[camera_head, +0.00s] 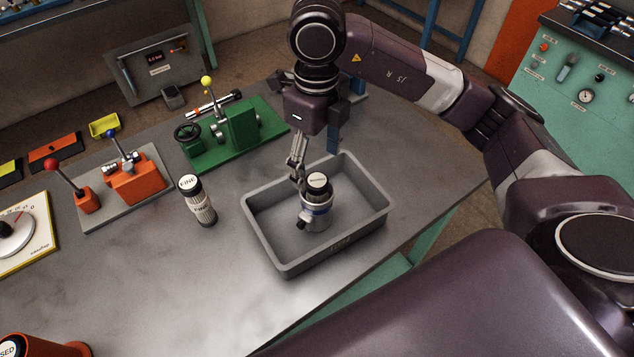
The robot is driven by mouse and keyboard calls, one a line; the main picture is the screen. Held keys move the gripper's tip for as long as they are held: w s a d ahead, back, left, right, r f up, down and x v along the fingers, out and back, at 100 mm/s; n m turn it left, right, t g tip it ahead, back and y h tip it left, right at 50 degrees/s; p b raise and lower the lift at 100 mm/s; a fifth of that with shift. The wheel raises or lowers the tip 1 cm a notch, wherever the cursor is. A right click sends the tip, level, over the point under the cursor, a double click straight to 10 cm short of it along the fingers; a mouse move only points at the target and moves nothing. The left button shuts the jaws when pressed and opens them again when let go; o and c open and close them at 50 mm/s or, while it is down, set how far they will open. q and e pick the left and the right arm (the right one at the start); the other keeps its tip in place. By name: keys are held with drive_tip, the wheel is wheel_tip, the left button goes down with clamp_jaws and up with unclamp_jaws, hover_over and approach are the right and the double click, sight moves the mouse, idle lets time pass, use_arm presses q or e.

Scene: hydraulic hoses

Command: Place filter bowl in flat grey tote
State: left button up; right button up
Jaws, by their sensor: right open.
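The flat grey tote (358,243) sits on the grey bench near its right edge. My left gripper is not in view.
A canister marked FINE (197,201) stands left of the tote. Behind it is a green fixture (238,130) with a yellow-knobbed lever. An orange valve block (133,180) and a red-knobbed lever (68,180) stand further left.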

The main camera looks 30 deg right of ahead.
drive_tip(key=shift+r, duration=1.25)
drive_tip(key=shift+s+f, duration=0.1)
